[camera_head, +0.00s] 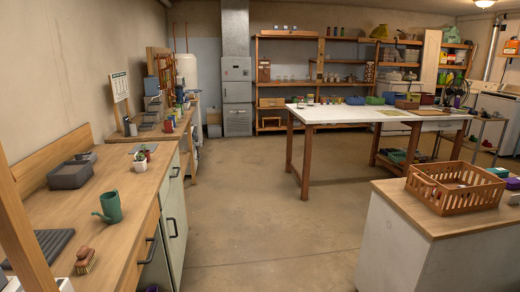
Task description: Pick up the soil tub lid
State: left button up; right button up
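A dark grey tub (68,177) stands on the wooden counter (125,187) at the left, near the wall. A flat dark piece (86,157) lies at its back edge; it may be a lid, but it is too small to tell. No thing in view shows clearly as the soil tub lid. Neither of my grippers is in view.
A green watering can (110,207), a brush (85,260) and a small potted plant (140,161) stand on the left counter. An orange crate (456,203) sits on the right cabinet. A white-topped table (345,114) stands farther back. The middle floor (255,210) is clear.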

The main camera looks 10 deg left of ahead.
aim_at(153, 146)
jog(key=i+l+u, duration=0.1)
jog(key=i, duration=0.35)
jog(key=i+l+u, duration=0.1)
jog(key=i, duration=0.3)
jog(key=i+l+u, duration=0.1)
jog(key=i, duration=0.35)
jog(key=i+l+u, duration=0.1)
jog(key=i+l, duration=0.15)
jog(key=i, duration=0.15)
jog(key=i+u, duration=0.2)
jog(key=i, duration=2.15)
jog(key=i+u, duration=0.15)
jog(key=i, duration=0.4)
jog(key=i+l+u, duration=0.15)
jog(key=i, duration=0.45)
jog(key=i+l+u, duration=0.15)
jog(key=i, duration=0.4)
jog(key=i+l+u, duration=0.1)
jog(key=i, duration=0.45)
jog(key=i+u, duration=0.1)
jog(key=u, duration=0.8)
jog(key=i+l+u, duration=0.15)
jog(key=u, duration=0.75)
jog(key=i+l+u, duration=0.1)
jog(key=u, duration=0.35)
jog(key=l, duration=0.1)
